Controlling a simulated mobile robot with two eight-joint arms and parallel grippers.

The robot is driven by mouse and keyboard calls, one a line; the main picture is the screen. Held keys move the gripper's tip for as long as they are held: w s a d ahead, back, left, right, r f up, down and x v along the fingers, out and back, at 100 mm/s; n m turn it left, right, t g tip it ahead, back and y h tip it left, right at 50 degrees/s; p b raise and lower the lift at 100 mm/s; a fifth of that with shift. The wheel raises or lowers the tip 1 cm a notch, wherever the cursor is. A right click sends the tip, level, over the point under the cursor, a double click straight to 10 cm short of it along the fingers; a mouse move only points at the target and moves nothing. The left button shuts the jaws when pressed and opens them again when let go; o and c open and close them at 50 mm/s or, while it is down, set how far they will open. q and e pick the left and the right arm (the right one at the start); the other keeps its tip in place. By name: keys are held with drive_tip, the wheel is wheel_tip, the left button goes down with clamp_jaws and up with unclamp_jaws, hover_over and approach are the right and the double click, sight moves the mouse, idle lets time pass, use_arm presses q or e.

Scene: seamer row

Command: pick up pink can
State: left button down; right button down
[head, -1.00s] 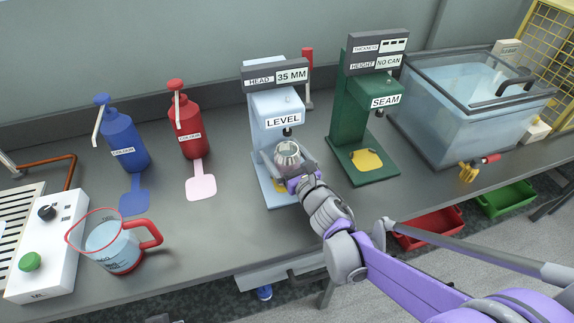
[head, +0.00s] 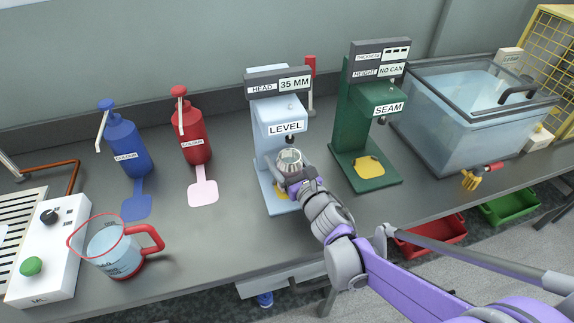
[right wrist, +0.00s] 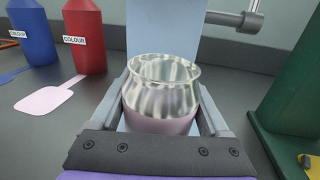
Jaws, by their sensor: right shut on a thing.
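The pink can (right wrist: 160,95) is open-topped, with a shiny metal upper part and a pinkish lower band. It stands upright between the fingers of my right gripper (right wrist: 162,108), which is shut on it. In the head view the can (head: 290,158) is at the front of the pale blue LEVEL machine (head: 272,150), below its head. My right gripper (head: 296,172) reaches it from the front right. The can's base is hidden by the gripper, so I cannot tell if it touches the machine's plate. My left gripper is not in view.
The green SEAM machine (head: 352,130) stands close to the right, a water tank (head: 465,125) beyond it. Red (head: 190,130) and blue (head: 125,145) colour bottles and a measuring jug (head: 112,250) stand to the left. The bench front between jug and LEVEL machine is clear.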

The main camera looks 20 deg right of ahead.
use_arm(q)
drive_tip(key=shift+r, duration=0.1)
use_arm(e)
drive_tip(key=shift+r, duration=0.15)
